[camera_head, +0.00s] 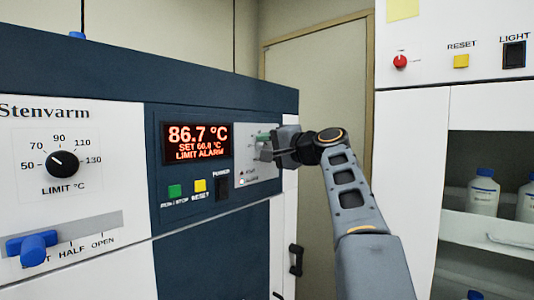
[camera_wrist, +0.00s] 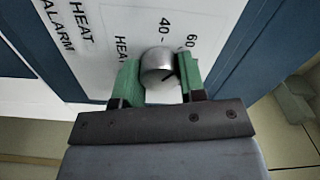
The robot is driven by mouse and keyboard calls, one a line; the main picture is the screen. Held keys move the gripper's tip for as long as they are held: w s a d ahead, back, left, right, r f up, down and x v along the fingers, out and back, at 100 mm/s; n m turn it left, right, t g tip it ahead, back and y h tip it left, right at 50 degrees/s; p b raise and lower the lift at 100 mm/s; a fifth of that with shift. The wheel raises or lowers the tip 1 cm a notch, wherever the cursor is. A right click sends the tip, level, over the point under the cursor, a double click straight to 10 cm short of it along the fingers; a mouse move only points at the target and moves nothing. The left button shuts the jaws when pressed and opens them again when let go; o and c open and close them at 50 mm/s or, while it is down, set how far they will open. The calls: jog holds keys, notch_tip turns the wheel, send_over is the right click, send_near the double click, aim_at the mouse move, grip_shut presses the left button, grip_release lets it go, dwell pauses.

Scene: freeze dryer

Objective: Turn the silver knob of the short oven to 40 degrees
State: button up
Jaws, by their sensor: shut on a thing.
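The silver knob (camera_wrist: 158,68) shows in the wrist view on a pale panel, with "40" and "60" printed beside it. A dark pointer line on its face is partly visible. My gripper (camera_wrist: 160,80) has its green fingers on both sides of the knob and is shut on it. In the head view my gripper (camera_head: 268,147) is at the light panel (camera_head: 258,170) of the oven (camera_head: 220,240), and it hides the knob there. The display (camera_head: 197,143) reads 86.7 °C, SET 60.0 °C, LIMIT ALARM.
A black limit knob (camera_head: 62,164) and a blue lever (camera_head: 32,246) are on the left of the front. Green (camera_head: 175,191) and yellow (camera_head: 200,186) buttons and a black power switch (camera_head: 222,187) sit below the display. A white cabinet (camera_head: 412,140) with bottles stands right.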

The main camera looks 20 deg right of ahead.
jog(key=n+b, duration=0.1)
jog(key=n, duration=0.3)
jog(key=shift+f+b, duration=0.1)
jog(key=shift+b, duration=0.2)
jog(key=shift+n+b, duration=0.45)
jog(key=shift+n, duration=1.65)
jog(key=o, duration=0.9)
jog(key=b+v, duration=0.3)
jog(key=v, duration=1)
jog(key=shift+s+d, duration=0.1)
jog(key=shift+s, duration=0.3)
